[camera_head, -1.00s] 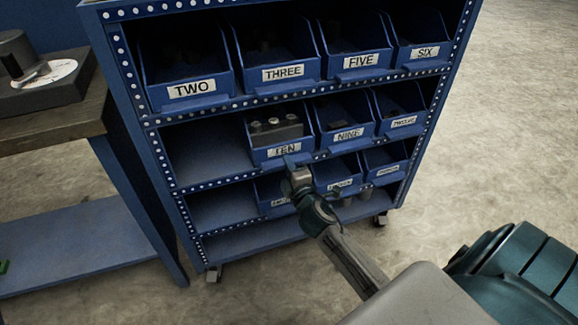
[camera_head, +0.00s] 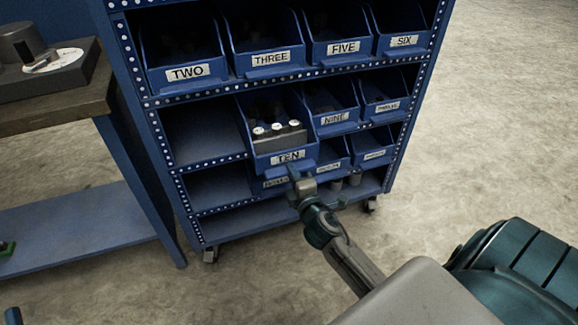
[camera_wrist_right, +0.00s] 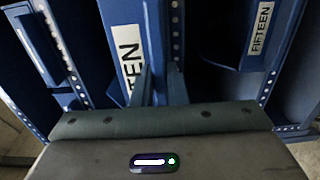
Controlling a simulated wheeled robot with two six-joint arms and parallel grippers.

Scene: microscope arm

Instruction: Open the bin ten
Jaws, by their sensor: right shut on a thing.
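Bin ten (camera_head: 287,157) is a blue open-topped bin labelled "TEN" on the middle shelf of the blue rack. It sticks out past its neighbours, toward me, and holds a grey block with several white-topped round parts (camera_head: 276,130). My right gripper (camera_head: 300,178) is at the bin's front, just under the label, and is shut on the bin's front lip. In the right wrist view the fingers (camera_wrist_right: 160,88) meet the bin beside its label (camera_wrist_right: 128,58), which is partly cut off. My left gripper is not in view.
Bins two (camera_head: 182,60), three, five and six fill the upper shelf. Bin nine (camera_head: 333,108) stands right of bin ten. The shelf left of bin ten (camera_head: 195,132) is empty. A workbench (camera_head: 60,112) with a grey device stands at the left. Floor in front is clear.

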